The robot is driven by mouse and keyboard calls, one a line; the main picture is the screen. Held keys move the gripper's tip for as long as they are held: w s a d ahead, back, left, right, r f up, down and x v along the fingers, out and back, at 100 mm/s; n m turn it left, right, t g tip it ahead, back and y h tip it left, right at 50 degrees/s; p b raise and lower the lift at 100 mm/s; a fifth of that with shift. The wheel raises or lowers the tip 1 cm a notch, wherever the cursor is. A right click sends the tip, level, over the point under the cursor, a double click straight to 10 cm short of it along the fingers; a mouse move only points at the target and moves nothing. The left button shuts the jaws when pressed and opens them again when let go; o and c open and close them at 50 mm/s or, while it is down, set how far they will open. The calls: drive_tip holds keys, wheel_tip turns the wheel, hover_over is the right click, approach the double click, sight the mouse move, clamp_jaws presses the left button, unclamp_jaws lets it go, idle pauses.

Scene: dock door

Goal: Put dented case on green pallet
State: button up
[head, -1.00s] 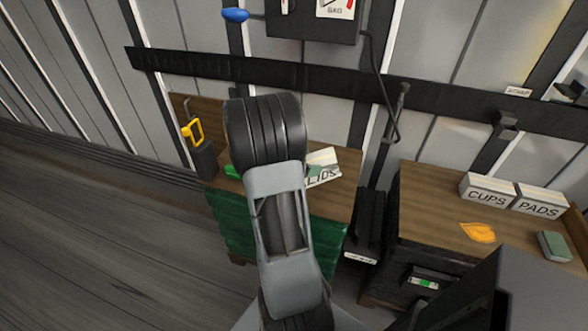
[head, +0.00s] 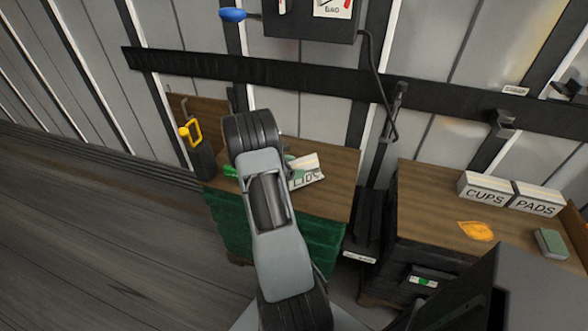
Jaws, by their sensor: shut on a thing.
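A white case marked LIDS (head: 307,174), with an uneven, bent-looking outline, shows just right of my arm's end. My gripper (head: 289,164) is at the left side of this case and mostly hidden behind my own arm. It is shut on the case. The green pallet (head: 290,243) shows its green slatted front below, with a brown wooden top (head: 335,200). The case appears over this top; whether it touches it cannot be told. My arm covers the left-middle part of the pallet.
White cases marked CUPS (head: 484,190) and PADS (head: 537,199) stand on a brown-topped stack at the right. An orange leaf-shaped piece (head: 475,230) and a grey-green block (head: 551,242) lie there too. A yellow-handled tool (head: 190,131) stands left of the pallet. A dark rail (head: 300,84) runs along the wall behind.

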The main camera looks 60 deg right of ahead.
drive_tip(key=shift+f, duration=0.3)
drive_tip(key=shift+f, duration=0.15)
drive_tip(key=o, duration=1.4)
drive_tip(key=shift+f, duration=0.1)
